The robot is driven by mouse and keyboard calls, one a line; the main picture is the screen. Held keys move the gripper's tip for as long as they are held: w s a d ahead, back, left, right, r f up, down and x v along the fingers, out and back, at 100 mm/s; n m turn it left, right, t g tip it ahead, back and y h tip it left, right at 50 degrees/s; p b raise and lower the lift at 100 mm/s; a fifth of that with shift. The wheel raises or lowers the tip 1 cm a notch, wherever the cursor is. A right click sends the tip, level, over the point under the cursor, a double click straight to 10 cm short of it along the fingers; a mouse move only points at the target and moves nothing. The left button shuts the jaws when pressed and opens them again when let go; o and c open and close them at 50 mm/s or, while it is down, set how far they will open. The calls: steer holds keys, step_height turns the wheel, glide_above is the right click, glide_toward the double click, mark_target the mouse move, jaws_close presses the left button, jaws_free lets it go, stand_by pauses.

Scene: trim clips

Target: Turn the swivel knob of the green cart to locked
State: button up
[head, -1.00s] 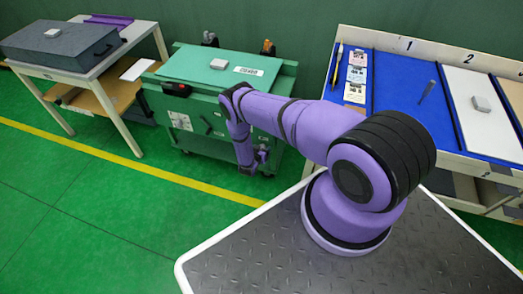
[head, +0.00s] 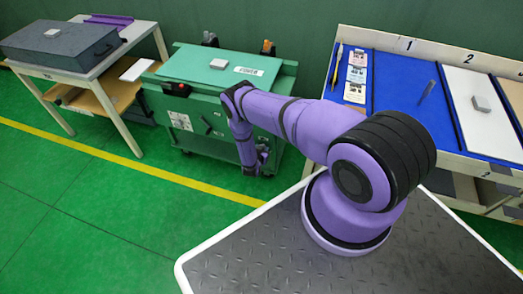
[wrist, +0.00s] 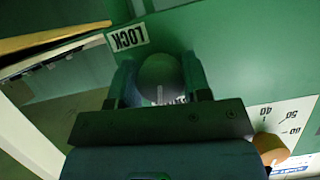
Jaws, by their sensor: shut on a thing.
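The green cart (head: 215,68) stands at the back middle in the head view. My gripper (head: 252,163) is at its front side, low down, and small there. In the wrist view my gripper (wrist: 160,88) has its two fingers on either side of a round dark knob (wrist: 159,72) on the green panel, and it is shut on it. A pale mark shows on the knob's face. A white LOCK label (wrist: 128,37) sits upper left of the knob, upside down in this view. Part of the lettering under the knob is hidden by my gripper.
An orange-tan knob (wrist: 271,148) beside a numbered dial is at lower right in the wrist view. In the head view a table with a grey case (head: 60,45) stands left, and a workbench with a blue surface (head: 400,85) stands right. Green floor lies open in front.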

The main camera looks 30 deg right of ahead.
steer(key=m+t, duration=0.1)
steer(key=m, duration=0.1)
steer(key=m+t+y, duration=0.1)
steer(key=m, duration=0.2)
steer(key=shift+t+y, duration=0.3)
steer(key=shift+t, duration=0.1)
steer(key=m+t, duration=0.1)
steer(key=m, duration=0.1)
steer(key=shift+m+t, duration=1.1)
steer(key=shift+m, duration=1)
steer(key=o, duration=0.9)
steer(key=shift+o, duration=0.2)
steer(key=v, duration=1)
steer(key=shift+s+a, duration=0.15)
steer(key=shift+s, duration=0.25)
